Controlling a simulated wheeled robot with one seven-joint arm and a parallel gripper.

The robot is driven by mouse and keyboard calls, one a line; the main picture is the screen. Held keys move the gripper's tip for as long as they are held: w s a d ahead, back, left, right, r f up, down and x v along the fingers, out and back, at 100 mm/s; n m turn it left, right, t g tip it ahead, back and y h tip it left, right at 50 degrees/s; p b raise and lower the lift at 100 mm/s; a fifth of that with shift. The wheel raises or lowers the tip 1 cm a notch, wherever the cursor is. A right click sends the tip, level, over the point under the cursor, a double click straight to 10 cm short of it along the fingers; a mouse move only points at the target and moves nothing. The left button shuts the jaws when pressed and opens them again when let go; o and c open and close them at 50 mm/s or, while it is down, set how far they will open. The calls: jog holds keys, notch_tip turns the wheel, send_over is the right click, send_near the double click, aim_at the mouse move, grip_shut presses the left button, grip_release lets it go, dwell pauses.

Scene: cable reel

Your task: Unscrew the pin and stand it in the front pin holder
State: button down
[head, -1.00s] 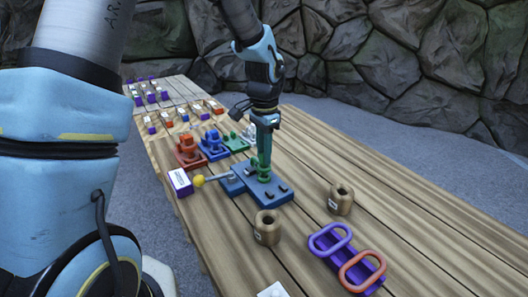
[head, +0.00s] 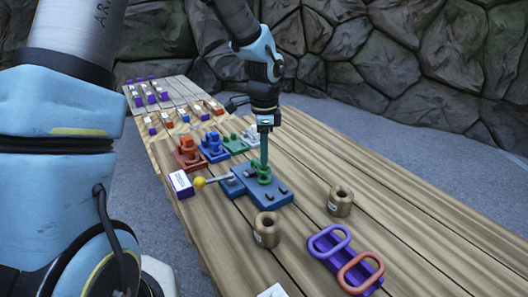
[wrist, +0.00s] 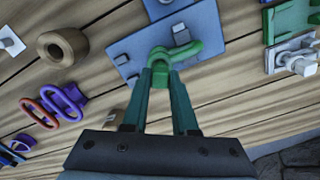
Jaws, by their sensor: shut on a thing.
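The green pin (head: 263,171) stands on the blue block (head: 272,193) in the head view. In the wrist view its rounded green top (wrist: 187,50) shows between and beyond my fingertips, over the blue plate (wrist: 134,50). My gripper (head: 264,158) points straight down and is shut on the pin; its fingertips also show in the wrist view (wrist: 160,62). The pin's lower end is hidden. Two brown round holders with holes stand on the table: one nearer with a label (head: 267,232), one farther right (head: 340,203).
Red (head: 190,153) and blue (head: 214,147) fixtures stand behind. A purple holder with rings (head: 346,262) lies front right.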

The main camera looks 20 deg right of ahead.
jog(key=shift+r+p, duration=2.2)
jog(key=shift+r, duration=0.45)
